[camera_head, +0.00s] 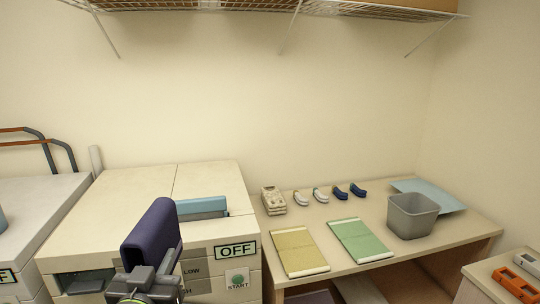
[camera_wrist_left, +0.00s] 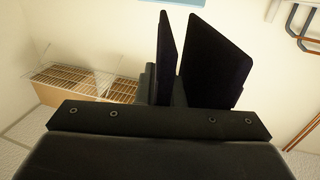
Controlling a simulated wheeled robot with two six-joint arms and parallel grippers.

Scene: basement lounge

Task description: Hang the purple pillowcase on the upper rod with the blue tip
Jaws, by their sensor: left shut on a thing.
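The purple pillowcase (camera_head: 152,236) is a dark, folded piece standing up from my left gripper (camera_head: 146,280) at the lower left of the head view. My left gripper is shut on it, above the front of the white machine. In the left wrist view two dark upright panels (camera_wrist_left: 214,62) rise from the gripper; I cannot tell cloth from finger there. Two orange-brown rods with dark bluish bent ends, the upper rod (camera_head: 14,129) and the lower rod (camera_head: 18,143), are at the far left. Rods also show in the left wrist view (camera_wrist_left: 303,42). My right gripper is not in view.
The white machine (camera_head: 110,199) has a blue item (camera_head: 203,205) on top. The table (camera_head: 285,232) to the right holds a yellow cloth (camera_head: 298,251), a green cloth (camera_head: 360,239) and a grey bin (camera_head: 412,213). A wire shelf (camera_head: 250,6) hangs overhead. The wall space between is clear.

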